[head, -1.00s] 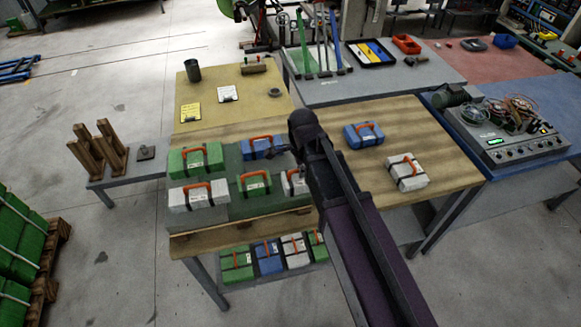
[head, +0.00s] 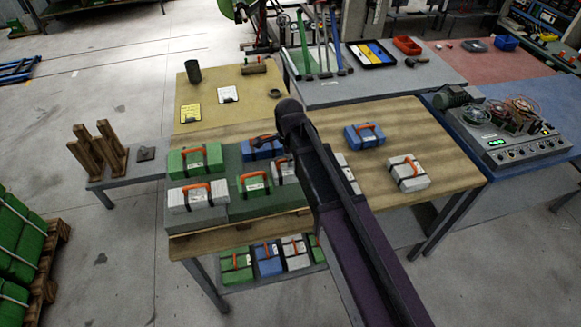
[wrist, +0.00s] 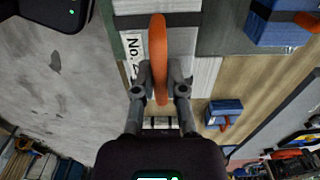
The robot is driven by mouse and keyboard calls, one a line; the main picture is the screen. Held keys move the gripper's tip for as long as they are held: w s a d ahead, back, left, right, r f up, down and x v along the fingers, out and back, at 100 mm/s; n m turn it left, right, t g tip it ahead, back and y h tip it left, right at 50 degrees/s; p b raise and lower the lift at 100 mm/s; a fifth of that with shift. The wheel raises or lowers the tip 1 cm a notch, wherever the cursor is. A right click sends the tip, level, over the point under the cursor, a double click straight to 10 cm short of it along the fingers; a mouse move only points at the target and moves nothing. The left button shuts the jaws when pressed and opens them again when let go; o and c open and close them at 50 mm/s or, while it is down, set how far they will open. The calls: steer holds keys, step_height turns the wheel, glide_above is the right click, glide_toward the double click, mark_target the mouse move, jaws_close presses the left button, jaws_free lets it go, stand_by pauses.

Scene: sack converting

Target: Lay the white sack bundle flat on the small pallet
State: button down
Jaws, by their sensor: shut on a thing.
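My gripper (wrist: 160,80) is shut on the orange handle (wrist: 159,45) of a white sack bundle. The bundle (wrist: 187,42) has dark straps and a label reading "No."; its top edge is cut off in the wrist view. In the head view the white bundle (head: 284,173) shows beside my arm, partly hidden by it, over or on the grey-green platform (head: 236,210). I cannot tell whether it touches the platform. No separate small pallet stands out clearly; this low platform on the wooden table may be it.
Green (head: 196,160) and white (head: 198,197) bundles stand closely on the platform.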

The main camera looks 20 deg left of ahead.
steer(key=shift+f+b, duration=1.35)
steer(key=shift+f, duration=0.3)
steer(key=shift+d+f, duration=0.1)
steer(key=shift+f, duration=0.05)
steer(key=c, duration=0.7)
jaws_free()
step_height(320, 180, up, 12)
steer(key=p, duration=1.2)
steer(key=shift+r, duration=0.2)
steer(key=shift+s, duration=0.1)
steer(key=s+d+n, duration=0.3)
steer(key=d+n, duration=0.2)
steer(key=d, duration=1.3)
steer(key=s+d+n, duration=0.2)
steer(key=d+n, duration=0.4)
steer(key=d, duration=1.3)
steer(key=shift+s+n, duration=0.3)
steer(key=shift+s, duration=0.1)
